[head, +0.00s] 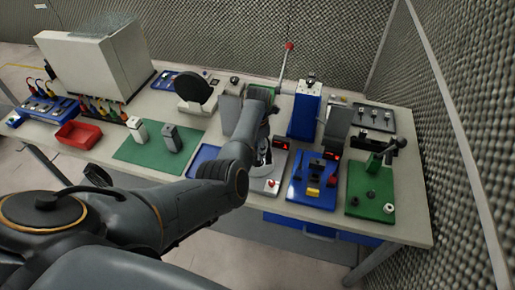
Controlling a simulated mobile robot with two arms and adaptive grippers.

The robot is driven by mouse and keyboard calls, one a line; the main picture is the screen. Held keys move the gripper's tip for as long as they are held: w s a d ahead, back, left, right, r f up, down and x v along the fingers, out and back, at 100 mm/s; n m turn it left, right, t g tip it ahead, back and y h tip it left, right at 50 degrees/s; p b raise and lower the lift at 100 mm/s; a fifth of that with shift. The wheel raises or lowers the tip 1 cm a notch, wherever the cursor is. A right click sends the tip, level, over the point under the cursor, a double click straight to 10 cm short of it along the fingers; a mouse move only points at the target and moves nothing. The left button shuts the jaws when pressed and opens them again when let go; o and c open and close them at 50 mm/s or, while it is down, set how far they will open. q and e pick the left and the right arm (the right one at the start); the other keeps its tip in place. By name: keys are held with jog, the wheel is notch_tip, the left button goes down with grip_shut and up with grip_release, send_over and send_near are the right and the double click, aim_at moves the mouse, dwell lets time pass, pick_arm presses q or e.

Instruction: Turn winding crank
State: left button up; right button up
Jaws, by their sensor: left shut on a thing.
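My left arm reaches in from the left over the bench, and its wrist bends down behind the forearm. My left gripper (266,140) is at the winding station between the blue tray and the blue plate. It is shut on the winding crank, which is mostly hidden behind my wrist and fingers. The station's pale base (262,188) shows below, with a red button (270,183) on its front. The crank's exact angle cannot be seen. My right gripper is not in view.
A blue plate (297,190) with a yellow block and a green plate (369,205) with a black lever clamp lie to the right. A blue press (305,115) stands behind. A green mat (133,152) and red bin (80,134) are left. Foam walls close the back and right.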

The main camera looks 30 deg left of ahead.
pick_arm(q)
jog(key=shift+w+r+n, duration=0.1)
jog(key=shift+n, duration=1.6)
jog(key=shift+n+b, duration=0.4)
jog(key=shift+n, duration=1.1)
jog(key=shift+n, duration=0.6)
jog(key=o, duration=1.2)
notch_tip(320, 180, up, 12)
